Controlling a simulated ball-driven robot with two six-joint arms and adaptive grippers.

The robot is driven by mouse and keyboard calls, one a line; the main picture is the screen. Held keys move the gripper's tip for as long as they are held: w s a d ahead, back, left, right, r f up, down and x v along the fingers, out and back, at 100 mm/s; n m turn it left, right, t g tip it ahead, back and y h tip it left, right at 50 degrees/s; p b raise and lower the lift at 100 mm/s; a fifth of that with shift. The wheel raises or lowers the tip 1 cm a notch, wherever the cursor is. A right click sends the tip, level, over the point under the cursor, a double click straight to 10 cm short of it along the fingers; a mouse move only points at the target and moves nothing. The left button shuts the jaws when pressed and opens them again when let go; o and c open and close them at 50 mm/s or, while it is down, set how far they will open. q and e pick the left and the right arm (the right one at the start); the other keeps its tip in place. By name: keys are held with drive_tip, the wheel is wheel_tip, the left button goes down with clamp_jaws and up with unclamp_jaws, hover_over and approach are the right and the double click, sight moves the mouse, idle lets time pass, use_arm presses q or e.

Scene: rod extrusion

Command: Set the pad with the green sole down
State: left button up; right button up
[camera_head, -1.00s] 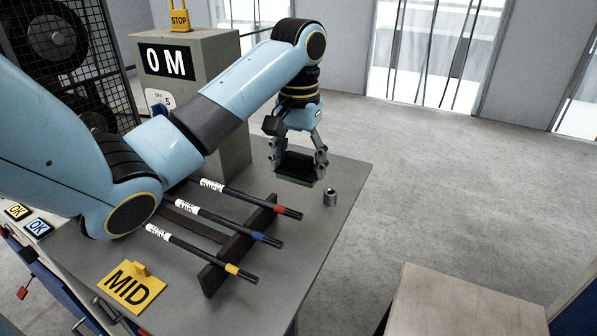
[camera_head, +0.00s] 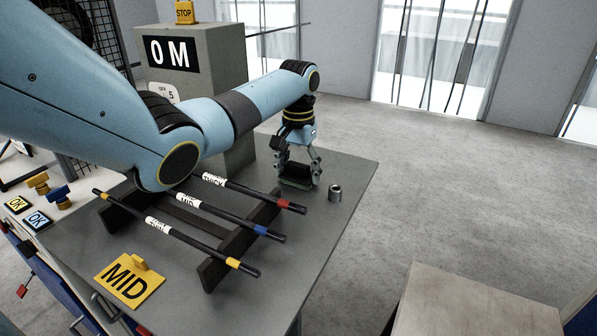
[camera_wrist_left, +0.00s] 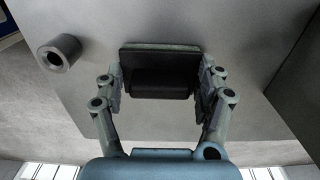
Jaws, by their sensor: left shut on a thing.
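The pad (camera_head: 296,184) is a dark block with a thin green edge along its underside. My left gripper (camera_head: 298,170) is shut on the pad, which hangs level between its fingers low over the grey table (camera_head: 345,220). In the left wrist view the dark pad (camera_wrist_left: 158,77) sits between both fingers of my left gripper (camera_wrist_left: 160,85). I cannot tell whether the sole touches the table. My right gripper is not in view.
A small metal cylinder (camera_head: 335,193) stands just right of the pad. Rods with red, blue and yellow bands, such as the red-banded rod (camera_head: 250,193), lie on a dark rack (camera_head: 236,248). A yellow MID sign (camera_head: 125,286) lies at the front left.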

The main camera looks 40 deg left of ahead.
sight(299, 164)
use_arm(q)
drive_tip(key=o, duration=1.3)
drive_tip(key=shift+f, duration=0.1)
drive_tip(key=shift+o, duration=0.2)
wheel_tip(299, 164, up, 12)
drive_tip(key=p, duration=0.1)
